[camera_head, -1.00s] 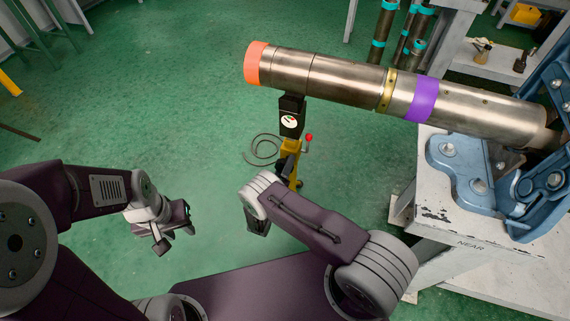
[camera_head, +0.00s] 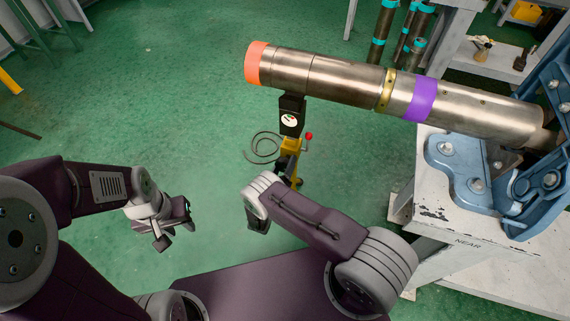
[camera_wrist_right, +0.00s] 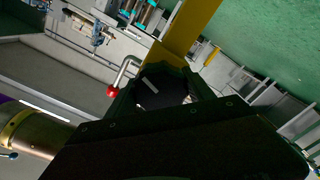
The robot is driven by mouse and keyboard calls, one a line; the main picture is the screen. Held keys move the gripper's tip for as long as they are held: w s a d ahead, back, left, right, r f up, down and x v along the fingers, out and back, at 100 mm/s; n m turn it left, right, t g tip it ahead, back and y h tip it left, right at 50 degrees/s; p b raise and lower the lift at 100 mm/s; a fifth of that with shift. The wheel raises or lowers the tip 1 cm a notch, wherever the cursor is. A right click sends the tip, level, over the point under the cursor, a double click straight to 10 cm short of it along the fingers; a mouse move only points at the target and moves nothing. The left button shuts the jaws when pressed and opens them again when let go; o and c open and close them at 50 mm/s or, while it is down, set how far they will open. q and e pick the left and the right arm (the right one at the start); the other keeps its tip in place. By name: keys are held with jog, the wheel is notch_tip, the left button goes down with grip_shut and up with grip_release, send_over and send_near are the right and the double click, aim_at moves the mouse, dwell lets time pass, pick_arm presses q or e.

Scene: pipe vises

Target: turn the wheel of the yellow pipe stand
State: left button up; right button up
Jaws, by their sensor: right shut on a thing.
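The yellow pipe stand (camera_head: 291,145) stands on the floor under the left part of the big steel pipe (camera_head: 345,80). It has a black head with a small round gauge (camera_head: 290,121) and a crank with a red knob (camera_head: 309,136). The wrist view shows its yellow post (camera_wrist_right: 190,28), the red knob (camera_wrist_right: 112,91) and a dark, many-sided wheel (camera_wrist_right: 163,89). My right gripper (camera_wrist_right: 165,98) is shut on this wheel; the contact is dark and partly hidden. In the head view my right wrist hides the grip. My left gripper (camera_head: 174,226) hangs empty over the floor at left.
The pipe has an orange end (camera_head: 257,63) and a purple band (camera_head: 421,99). Its right end sits at a blue vise (camera_head: 470,175) on a worn white bench (camera_head: 436,213). A cable (camera_head: 262,149) lies coiled by the stand.

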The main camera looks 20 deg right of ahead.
jog(key=o, duration=1.4)
jog(key=shift+c, duration=0.2)
jog(key=p+v, duration=0.1)
jog(key=v, duration=0.8)
jog(key=shift+p, duration=0.4)
